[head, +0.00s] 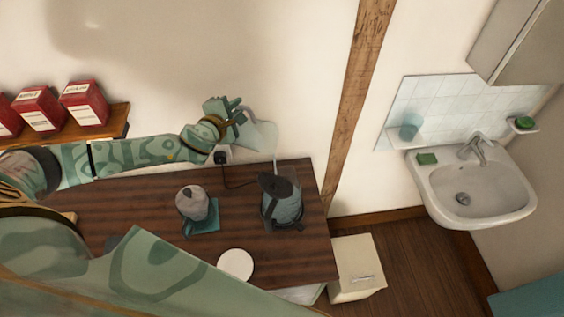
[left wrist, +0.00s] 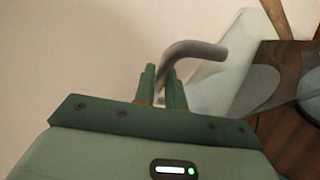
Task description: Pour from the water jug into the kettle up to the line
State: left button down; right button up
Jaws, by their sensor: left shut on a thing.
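My left gripper (head: 236,108) is shut on the handle of the water jug (head: 263,140), a pale translucent vessel held tipped above the table. In the left wrist view the green fingers (left wrist: 165,88) close around the grey curved handle, and the jug (left wrist: 222,80) hangs to the right. A thin pale stream (head: 275,165) runs from the jug down toward the kettle. The kettle (head: 285,208), with clear sides and a dark top and handle, stands upright on the dark wooden table (head: 130,215). Its line and water level are too small to make out. My right gripper is not in view.
A white disc (head: 236,263) lies in front. A black cord (head: 235,186) runs from the wall socket to the kettle. Red boxes (head: 84,102) sit on a shelf; a sink (head: 475,192) is right.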

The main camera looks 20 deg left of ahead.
pick_arm(q)
jog(key=shift+d+r+m, duration=0.3)
jog(key=shift+d+r, duration=0.1)
jog(key=shift+r, duration=0.15)
dwell(1.1)
